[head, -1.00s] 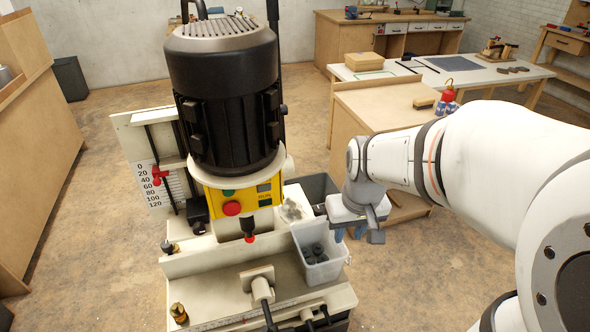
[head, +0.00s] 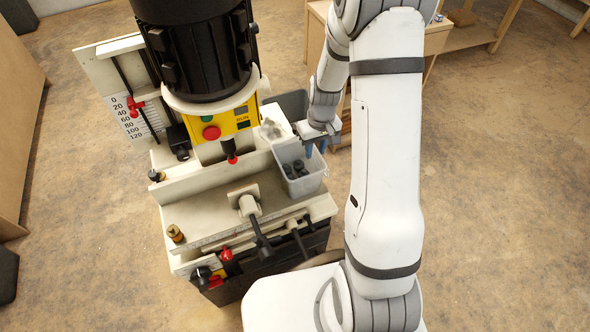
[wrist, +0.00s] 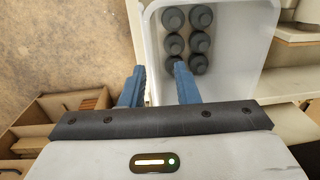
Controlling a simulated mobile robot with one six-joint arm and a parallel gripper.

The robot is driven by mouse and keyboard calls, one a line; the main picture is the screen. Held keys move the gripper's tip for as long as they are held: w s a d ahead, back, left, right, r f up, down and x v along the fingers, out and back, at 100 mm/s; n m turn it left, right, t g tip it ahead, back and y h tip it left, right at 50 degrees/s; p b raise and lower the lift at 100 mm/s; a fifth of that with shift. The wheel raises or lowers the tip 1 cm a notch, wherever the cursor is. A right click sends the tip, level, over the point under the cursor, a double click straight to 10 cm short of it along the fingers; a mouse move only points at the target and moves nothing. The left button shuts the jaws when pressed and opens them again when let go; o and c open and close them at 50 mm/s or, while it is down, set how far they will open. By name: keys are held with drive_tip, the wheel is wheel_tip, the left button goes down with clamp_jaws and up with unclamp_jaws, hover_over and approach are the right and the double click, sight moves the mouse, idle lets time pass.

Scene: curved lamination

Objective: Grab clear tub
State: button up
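The clear tub (head: 309,185) sits on the right end of the machine's table and holds several dark round-topped parts. In the wrist view the tub (wrist: 238,55) fills the top right, with the dark parts (wrist: 187,40) in rows near its left wall. My gripper (head: 316,147) is at the tub's back right rim in the head view. In the wrist view my gripper (wrist: 158,80) is open, its two blue fingers apart. One finger is outside the tub's left wall and the other appears over its inside. Contact with the wall cannot be told.
The machine's black motor (head: 195,50) and yellow control panel (head: 232,122) stand left of the tub. A grey bin (head: 292,103) is behind it. Levers (head: 262,245) stick out at the machine's front. The floor at the right is clear.

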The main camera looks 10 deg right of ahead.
sight(315, 167)
drive_tip(key=shift+f+p, duration=0.45)
drive_tip(key=shift+f, duration=2)
clamp_jaws()
